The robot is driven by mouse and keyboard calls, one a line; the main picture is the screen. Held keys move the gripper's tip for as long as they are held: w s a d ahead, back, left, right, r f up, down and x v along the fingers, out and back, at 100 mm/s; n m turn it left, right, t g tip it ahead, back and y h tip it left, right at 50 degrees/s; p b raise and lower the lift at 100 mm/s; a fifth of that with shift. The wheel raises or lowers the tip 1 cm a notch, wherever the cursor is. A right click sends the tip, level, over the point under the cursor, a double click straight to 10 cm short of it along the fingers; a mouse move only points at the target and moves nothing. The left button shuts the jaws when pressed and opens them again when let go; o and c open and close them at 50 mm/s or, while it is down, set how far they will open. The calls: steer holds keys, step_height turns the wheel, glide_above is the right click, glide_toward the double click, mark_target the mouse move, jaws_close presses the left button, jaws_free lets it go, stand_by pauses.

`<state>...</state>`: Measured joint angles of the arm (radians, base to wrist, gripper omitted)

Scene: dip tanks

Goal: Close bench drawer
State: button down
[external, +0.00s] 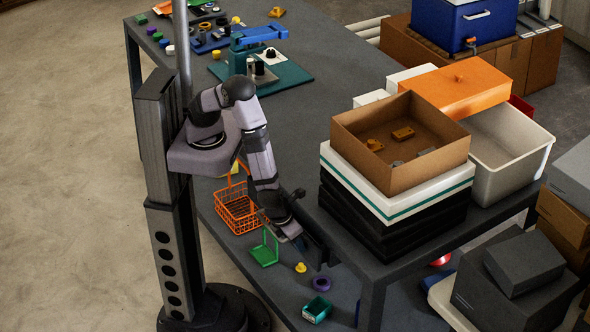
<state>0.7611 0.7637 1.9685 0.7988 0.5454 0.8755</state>
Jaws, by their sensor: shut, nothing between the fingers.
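The dark grey bench (345,95) runs diagonally through the external view. A dark panel (317,243) at its near edge, beside my gripper, looks like the drawer's front or side; I cannot tell how far it stands out. My gripper (301,243) is low at this edge, beside or against the panel. It is shut and holds nothing visible. Its fingertips are small and dark here, and contact with the drawer cannot be made out. My forearm hides part of the bench edge, and the drawer's inside is not visible.
Beside and below my gripper are an orange wire basket (236,212), a green holder (265,251), a yellow piece (300,267), a purple ring (321,284) and a teal bin (317,309). A cardboard box (437,157) tops stacked trays right of my arm. The bench's middle is clear.

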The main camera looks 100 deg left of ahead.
mark_target(307, 238)
steer(key=shift+w+a, duration=1.15)
steer(key=shift+w+r, duration=0.1)
steer(key=shift+s+d, duration=0.3)
steer(key=shift+d, duration=0.05)
steer(key=s+d+r, duration=0.5)
steer(key=r, duration=0.4)
steer(key=shift+s, duration=0.2)
steer(key=shift+d, duration=0.1)
